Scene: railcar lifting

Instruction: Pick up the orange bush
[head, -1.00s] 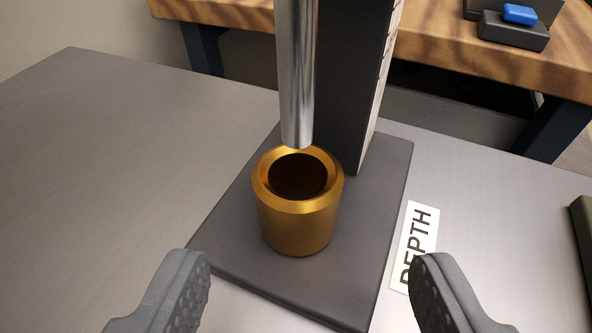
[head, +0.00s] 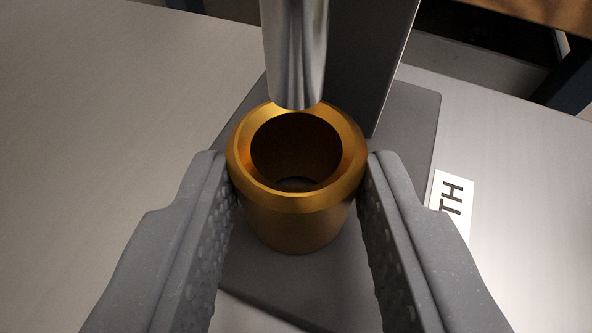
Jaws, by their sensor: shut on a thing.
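The orange bush (head: 297,222) is a gold-orange hollow cylinder with a bevelled top rim. It stands upright on the dark base plate (head: 405,135) of a depth gauge stand. My gripper (head: 298,190) is shut on the bush, with one grey textured finger against its left side and one against its right. The steel rod (head: 296,50) hangs above the back rim of the bush. Its lower end looks very close to the rim, and I cannot tell whether they touch.
The dark column (head: 368,60) of the stand rises right behind the bush. A white label (head: 452,205), partly hidden by my right finger, lies to the right on the metal table (head: 520,170). The table at left is clear. A wooden bench (head: 520,12) is at the back right.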

